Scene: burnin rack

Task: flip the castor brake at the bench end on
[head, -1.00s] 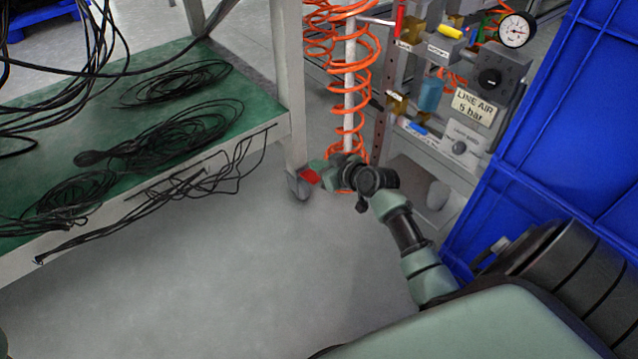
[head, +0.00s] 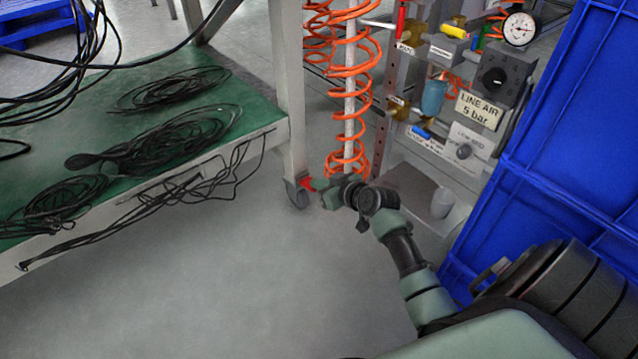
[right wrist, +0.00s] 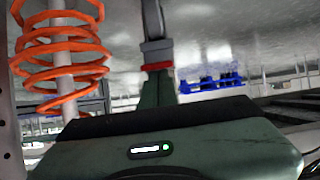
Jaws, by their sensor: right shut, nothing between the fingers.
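The castor (head: 298,194) is under the near corner leg of the bench (head: 290,110). Its red brake lever (head: 306,184) sticks out to the right and shows small, so its exact tilt is hard to tell. My right gripper (head: 322,193) is low beside the castor, its tips at or very near the lever; contact is not certain. In the right wrist view the shut, empty fingers (right wrist: 158,90) point at the red lever (right wrist: 157,66), with the grey castor and leg (right wrist: 153,25) behind it. My left gripper is out of view.
An orange coiled hose (head: 347,100) hangs around a pale post right of the leg. The line-air panel (head: 480,110) and a blue crate wall (head: 560,150) stand on the right. Loose black cables (head: 160,140) lie on the bench shelf and hang over its edge. Floor in front is clear.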

